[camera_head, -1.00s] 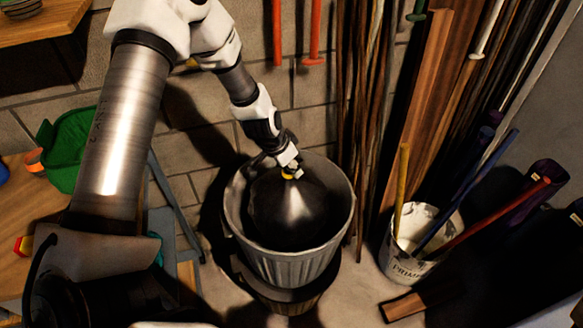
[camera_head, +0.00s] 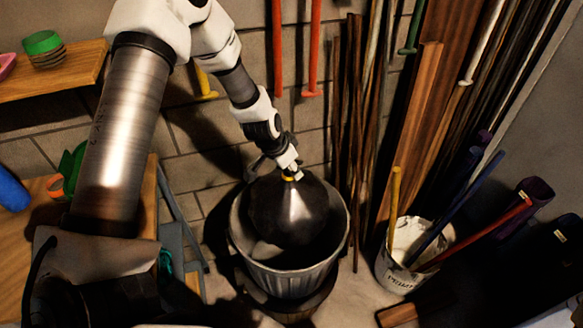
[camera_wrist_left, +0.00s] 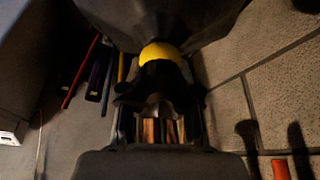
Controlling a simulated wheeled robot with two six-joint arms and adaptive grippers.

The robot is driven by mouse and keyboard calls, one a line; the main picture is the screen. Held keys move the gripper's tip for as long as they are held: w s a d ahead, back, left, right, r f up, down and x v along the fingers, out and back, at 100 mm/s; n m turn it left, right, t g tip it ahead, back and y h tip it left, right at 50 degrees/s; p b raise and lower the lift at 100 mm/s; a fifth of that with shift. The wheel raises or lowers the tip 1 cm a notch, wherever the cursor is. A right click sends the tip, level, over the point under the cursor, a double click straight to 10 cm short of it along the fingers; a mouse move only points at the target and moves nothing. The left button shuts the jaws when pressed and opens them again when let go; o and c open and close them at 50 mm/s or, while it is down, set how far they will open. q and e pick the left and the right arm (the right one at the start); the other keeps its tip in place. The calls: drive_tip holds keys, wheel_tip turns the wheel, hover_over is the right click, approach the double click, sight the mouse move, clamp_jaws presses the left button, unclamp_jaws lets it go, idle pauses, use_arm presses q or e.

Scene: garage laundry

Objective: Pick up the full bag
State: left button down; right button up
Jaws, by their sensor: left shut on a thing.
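The full bag (camera_head: 287,212) is dark and rounded, with a yellow tie at its neck. It hangs upright from my left gripper (camera_head: 290,172), which is shut on its neck. The bag's lower part is inside the mouth of the grey ribbed trash can (camera_head: 290,281), and its top stands above the rim. In the left wrist view the yellow tie (camera_wrist_left: 160,54) shows just beyond the fingers, and the dark bag (camera_wrist_left: 160,18) fills the top. My right gripper is in neither view.
A white bucket (camera_head: 397,279) with several coloured poles stands right of the can. Long wooden boards (camera_head: 408,130) lean on the wall behind. A wooden bench (camera_head: 32,235) is at left, and a shelf (camera_head: 70,78) is at the upper left.

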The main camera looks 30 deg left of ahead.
use_arm(q)
wheel_tip(320, 180, up, 9)
drive_tip(key=p, duration=0.7)
drive_tip(key=shift+p, duration=0.4)
drive_tip(key=shift+f, duration=0.1)
